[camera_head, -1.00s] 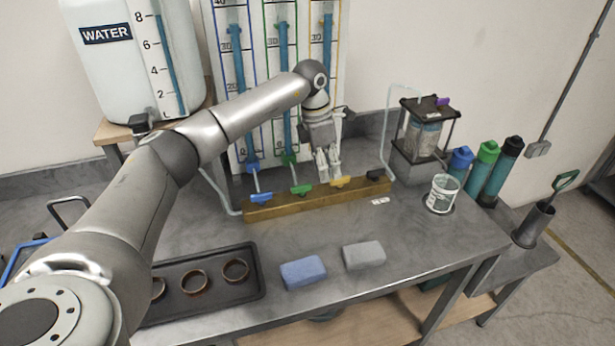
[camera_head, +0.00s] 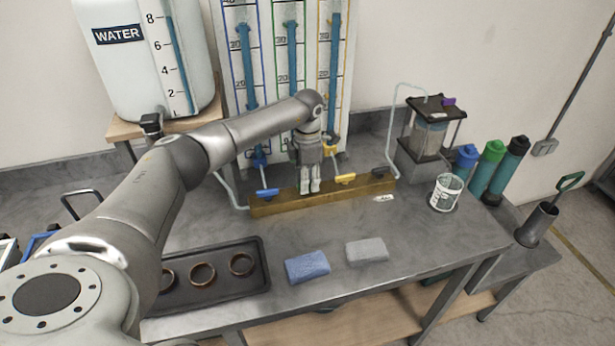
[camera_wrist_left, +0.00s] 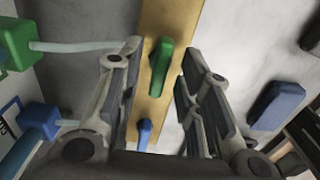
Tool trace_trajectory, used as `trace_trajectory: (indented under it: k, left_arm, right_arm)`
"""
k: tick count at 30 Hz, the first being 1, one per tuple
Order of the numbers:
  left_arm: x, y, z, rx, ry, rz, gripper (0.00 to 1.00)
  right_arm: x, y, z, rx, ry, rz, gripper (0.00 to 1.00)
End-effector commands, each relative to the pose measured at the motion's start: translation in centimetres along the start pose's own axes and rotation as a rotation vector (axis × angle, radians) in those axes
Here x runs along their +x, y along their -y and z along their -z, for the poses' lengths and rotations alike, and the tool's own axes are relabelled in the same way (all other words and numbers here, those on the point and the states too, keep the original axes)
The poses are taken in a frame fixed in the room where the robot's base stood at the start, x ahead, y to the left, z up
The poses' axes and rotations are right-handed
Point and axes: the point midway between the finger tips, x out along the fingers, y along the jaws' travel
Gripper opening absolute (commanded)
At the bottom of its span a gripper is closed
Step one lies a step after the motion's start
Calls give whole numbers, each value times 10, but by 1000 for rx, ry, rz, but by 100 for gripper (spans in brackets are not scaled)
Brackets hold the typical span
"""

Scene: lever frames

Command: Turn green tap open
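The green tap (camera_wrist_left: 161,66) shows in the left wrist view, its long handle lying along the tan bar (camera_wrist_left: 170,22). My left gripper (camera_head: 310,187) is over the bar (camera_head: 275,207) in the head view and hides the green tap there. In the left wrist view, its two fingers are apart, one on each side of the green handle, with gaps visible. I cannot tell how deep the fingertips reach. My right gripper is in neither view.
On the bar, a blue tap (camera_head: 267,192) sits left of my gripper, a yellow tap (camera_head: 345,178) and a black tap (camera_head: 379,170) right. Upright tubes (camera_head: 291,65) stand behind. Blue (camera_head: 307,266) and grey (camera_head: 367,251) blocks lie in front. A cup (camera_head: 446,192) stands right.

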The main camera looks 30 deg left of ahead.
Motion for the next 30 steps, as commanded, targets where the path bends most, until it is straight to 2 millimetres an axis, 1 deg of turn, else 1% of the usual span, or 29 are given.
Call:
trace_trajectory:
  k: [8, 16, 24, 30]
  left_arm:
    - [2, 0, 0, 0, 0, 0, 33]
    - [2, 0, 0, 0, 1, 0, 0]
    - [1, 0, 0, -8, 1, 0, 0]
    - [1, 0, 0, -68, 1, 0, 0]
  right_arm:
    - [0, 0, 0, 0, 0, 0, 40]
    - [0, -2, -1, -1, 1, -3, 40]
    - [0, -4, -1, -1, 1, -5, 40]
    - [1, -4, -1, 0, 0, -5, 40]
